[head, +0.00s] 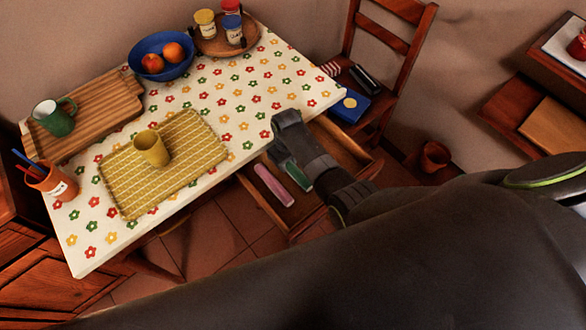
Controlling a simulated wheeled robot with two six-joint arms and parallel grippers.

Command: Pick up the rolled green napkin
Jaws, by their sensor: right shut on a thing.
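The rolled green napkin (299,176) is at the open drawer (286,214) under the table's right-hand edge, partly covered by my right gripper (289,163). My right gripper is shut on the green napkin. Its fingertips are mostly hidden behind the gripper body, and I cannot tell whether the napkin is clear of the drawer bottom. A rolled pink napkin (273,185) lies in the drawer to the left of the green one. My left gripper is not in view.
The flowered table (236,98) holds a yellow mug (151,149) on a woven mat (121,187), a green mug (54,119), a blue fruit bowl (137,51) and an orange pencil cup (50,185). A chair (400,75) with a blue book (349,106) stands beyond the drawer.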

